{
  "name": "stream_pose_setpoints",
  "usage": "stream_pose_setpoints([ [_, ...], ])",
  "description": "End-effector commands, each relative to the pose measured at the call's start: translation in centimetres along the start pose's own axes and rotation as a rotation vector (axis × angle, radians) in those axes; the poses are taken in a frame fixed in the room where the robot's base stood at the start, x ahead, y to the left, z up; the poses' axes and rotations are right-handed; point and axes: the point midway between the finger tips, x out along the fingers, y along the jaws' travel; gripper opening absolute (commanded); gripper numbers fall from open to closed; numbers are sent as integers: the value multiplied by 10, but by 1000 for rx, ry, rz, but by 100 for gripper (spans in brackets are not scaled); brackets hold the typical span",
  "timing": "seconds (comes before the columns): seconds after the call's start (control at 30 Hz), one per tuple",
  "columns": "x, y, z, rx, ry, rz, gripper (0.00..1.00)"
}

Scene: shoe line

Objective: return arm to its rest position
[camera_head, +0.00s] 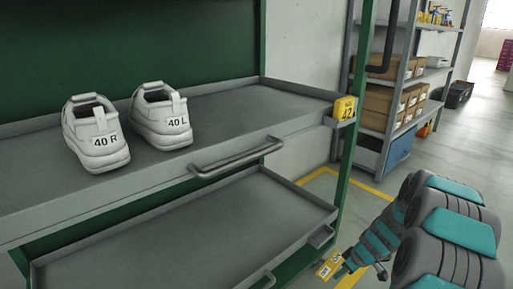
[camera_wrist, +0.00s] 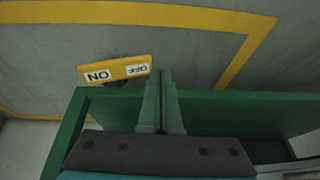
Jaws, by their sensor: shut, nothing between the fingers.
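My arm (camera_head: 377,238) reaches down and to the left at the lower right of the head view, beside the right end of the green-framed rack. My gripper (camera_wrist: 161,76) shows in the wrist view with its two fingers together and nothing between them. A yellow plate (camera_head: 329,266) also shows by the arm's lower end in the head view. The fingertips cannot be made out there.
White shoes marked 40 R (camera_head: 96,140) and 40 L (camera_head: 160,115) stand on the rack's upper shelf (camera_head: 232,110). A green frame part (camera_wrist: 240,112) lies close around the fingers. Grey shelving with boxes (camera_head: 382,103) stands behind.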

Motion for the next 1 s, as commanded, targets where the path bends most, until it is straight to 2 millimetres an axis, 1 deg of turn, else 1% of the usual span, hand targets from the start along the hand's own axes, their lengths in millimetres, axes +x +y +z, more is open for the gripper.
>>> stream_pose_setpoints([
  [0.03, -15, -14, -15, 3, 4, -10, 0],
  [0.07, -23, -23, -21, 11, 2, -19, 0],
  [0.1, -33, -37, -29, 22, -1, -34, 0],
  [0.17, -48, -59, -39, 41, -11, -58, 0],
  [0.2, -57, -74, -44, 54, -20, -71, 0],
  [0.33, -90, -118, -55, 97, -55, -106, 0],
  [0.43, -113, -153, -57, 135, -90, -124, 0],
  [0.5, -129, -177, -55, 163, -122, -136, 0],
  [0.57, -143, -196, -52, 187, -146, -136, 0],
  [0.6, -152, -208, -49, 204, -166, -138, 0],
  [0.67, -166, -227, -43, 231, -195, -135, 0],
  [0.8, -194, -267, -23, 300, -268, -118, 0],
  [0.87, -207, -282, -14, 332, -293, -101, 0],
  [1.0, -232, -315, 16, 412, -365, -57, 0],
])
